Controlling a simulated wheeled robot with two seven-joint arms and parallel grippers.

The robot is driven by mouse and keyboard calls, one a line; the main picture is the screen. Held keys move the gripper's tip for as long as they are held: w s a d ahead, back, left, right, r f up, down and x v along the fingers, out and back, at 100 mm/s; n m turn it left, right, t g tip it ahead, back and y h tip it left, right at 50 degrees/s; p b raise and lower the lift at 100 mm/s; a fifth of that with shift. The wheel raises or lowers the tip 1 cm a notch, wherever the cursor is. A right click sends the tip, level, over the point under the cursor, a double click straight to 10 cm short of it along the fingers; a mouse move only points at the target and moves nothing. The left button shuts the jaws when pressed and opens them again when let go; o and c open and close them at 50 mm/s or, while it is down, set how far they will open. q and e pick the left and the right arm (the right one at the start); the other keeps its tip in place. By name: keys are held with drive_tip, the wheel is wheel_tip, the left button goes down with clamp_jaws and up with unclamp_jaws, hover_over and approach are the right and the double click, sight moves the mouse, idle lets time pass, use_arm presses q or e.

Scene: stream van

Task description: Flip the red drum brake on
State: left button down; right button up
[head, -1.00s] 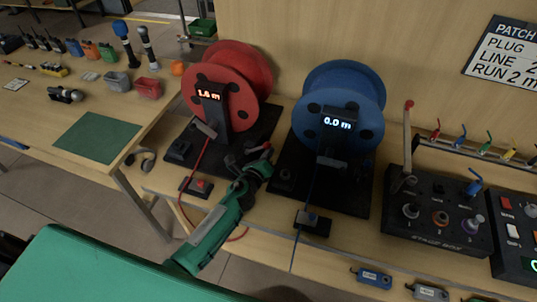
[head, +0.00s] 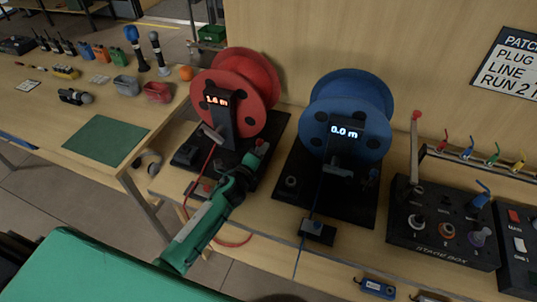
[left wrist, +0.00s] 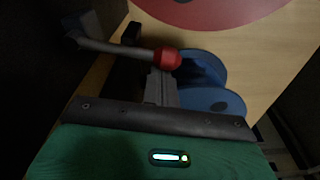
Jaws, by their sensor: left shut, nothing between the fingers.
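The red drum (head: 236,88) stands on a black base on the bench, with a display reading 1.6 m. Its brake lever has a red knob (head: 262,147), right at the tip of my left gripper (head: 252,160). In the left wrist view the red knob (left wrist: 168,58) sits on a grey lever that comes in from the upper left. My left gripper's closed fingers (left wrist: 160,86) point at the knob, very close to it. I cannot tell whether they touch. The gripper is shut and empty. My right gripper is not in view.
The blue drum (head: 346,115), reading 0.0 m, stands to the right. A red cable runs from the red drum to the bench front. A stage box (head: 440,232) with an upright red-tipped lever is further right. A green mat (head: 105,140) lies on the left table.

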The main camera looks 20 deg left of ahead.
sight(257, 144)
use_arm(q)
drive_tip(key=shift+a+r+n, duration=0.25)
drive_tip(key=shift+a+n, duration=0.45)
drive_tip(key=shift+n, duration=0.15)
drive_tip(key=shift+a+r+n, duration=0.2)
drive_tip(key=shift+a+n, duration=0.45)
drive_tip(key=shift+n, duration=0.2)
drive_tip(key=shift+a, duration=0.1)
